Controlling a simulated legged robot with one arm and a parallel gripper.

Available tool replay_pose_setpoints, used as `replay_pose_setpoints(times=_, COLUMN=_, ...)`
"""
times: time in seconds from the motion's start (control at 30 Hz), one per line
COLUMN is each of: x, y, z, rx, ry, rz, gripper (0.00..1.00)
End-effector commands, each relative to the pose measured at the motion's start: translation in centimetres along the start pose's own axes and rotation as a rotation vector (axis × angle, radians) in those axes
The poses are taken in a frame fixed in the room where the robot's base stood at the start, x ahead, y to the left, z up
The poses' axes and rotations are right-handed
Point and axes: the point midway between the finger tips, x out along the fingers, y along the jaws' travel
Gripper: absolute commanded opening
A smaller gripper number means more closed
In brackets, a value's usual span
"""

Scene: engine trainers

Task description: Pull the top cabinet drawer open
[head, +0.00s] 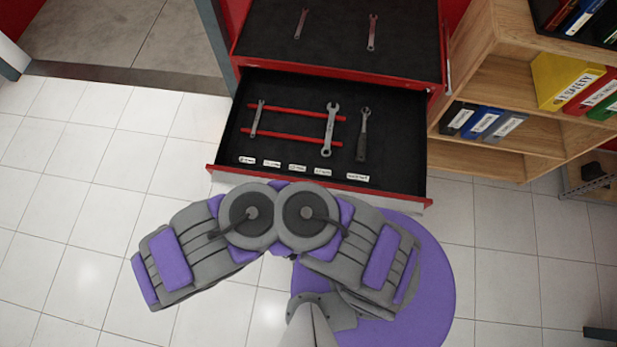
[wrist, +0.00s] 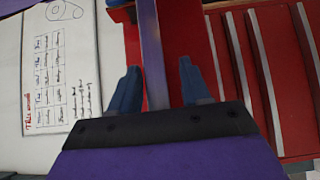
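In the head view a red cabinet (head: 440,88) has a dark top surface with two wrenches on it. The drawer (head: 290,155) directly below that top is pulled out toward me. It holds several wrenches, two red rails and a row of white labels. My arm covers part of its front edge. My gripper (wrist: 160,82) shows in the wrist view, with its two dark blue fingers apart. A narrow greyish-purple strip and red surface appear between and beyond the fingers; I cannot tell whether they touch. In the head view the fingers are hidden behind my arm.
A wooden shelf (head: 500,75) with binders stands right of the cabinet. A doorway frame is at the upper left. White tiled floor (head: 70,210) is clear at left. In the wrist view a whiteboard (wrist: 60,90) is left and red drawer fronts (wrist: 285,80) are right.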

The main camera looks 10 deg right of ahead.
Motion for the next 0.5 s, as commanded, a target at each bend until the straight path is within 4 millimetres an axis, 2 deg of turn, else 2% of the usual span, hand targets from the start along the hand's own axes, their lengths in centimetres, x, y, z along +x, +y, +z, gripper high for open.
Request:
replay_pose_setpoints(times=0.17, x=-0.8, y=0.1, z=0.0, rx=0.002, ry=0.001, rz=0.000, gripper=0.47)
replay_pose_setpoints(times=0.5, x=-6.5, y=-0.1, z=-0.1, rx=0.000, ry=0.001, rz=-0.005, gripper=0.47)
